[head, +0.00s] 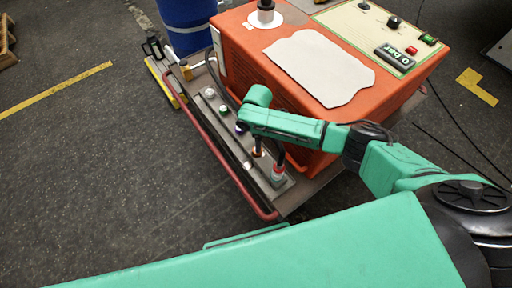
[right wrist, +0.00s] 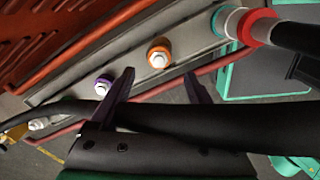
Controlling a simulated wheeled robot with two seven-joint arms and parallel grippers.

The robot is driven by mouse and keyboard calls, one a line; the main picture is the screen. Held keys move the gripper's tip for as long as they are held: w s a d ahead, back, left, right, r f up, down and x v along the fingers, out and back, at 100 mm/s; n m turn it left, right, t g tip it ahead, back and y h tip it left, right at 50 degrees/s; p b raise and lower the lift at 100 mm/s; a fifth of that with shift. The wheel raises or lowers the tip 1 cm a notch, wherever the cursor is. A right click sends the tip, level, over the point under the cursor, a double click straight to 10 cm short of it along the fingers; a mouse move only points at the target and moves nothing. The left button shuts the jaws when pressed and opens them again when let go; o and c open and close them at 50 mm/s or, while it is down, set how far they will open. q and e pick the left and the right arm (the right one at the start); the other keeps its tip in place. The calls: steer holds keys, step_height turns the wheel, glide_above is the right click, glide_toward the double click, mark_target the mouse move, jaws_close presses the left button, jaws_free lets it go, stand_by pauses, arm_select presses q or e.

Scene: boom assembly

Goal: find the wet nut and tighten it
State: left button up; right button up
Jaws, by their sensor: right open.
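A grey strip (head: 262,178) along the orange machine carries several fittings with coloured nuts. In the right wrist view, an orange nut (right wrist: 158,53) and a purple nut (right wrist: 103,86) have bright metal centres. A red nut (right wrist: 252,27) sits at upper right, where a dark hose joins. A pale nut (right wrist: 38,124) is at lower left. My right gripper (right wrist: 159,75) is open and empty, with the orange nut beyond the gap between its fingertips, apart from it. I cannot tell which nut is wet. My left gripper is out of view.
The orange machine (head: 245,52) has a panel with a display (head: 394,58) reading "0 bar" and a white sheet (head: 318,67) on top. A red rail (head: 205,137) edges its cart. A blue barrel (head: 187,25) stands behind. A black hose crosses close before the right wrist camera.

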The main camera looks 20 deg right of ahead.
step_height(320, 180, down, 8)
steer(key=shift+w+r+b, duration=0.1)
steer(key=shift+b, duration=0.95)
jaws_close()
steer(key=shift+r, duration=0.1)
steer(key=shift+m+p, duration=0.6)
steer(key=shift+m, duration=0.8)
steer(key=shift+m+p, duration=0.4)
steer(key=shift+m, duration=1.1)
jaws_free()
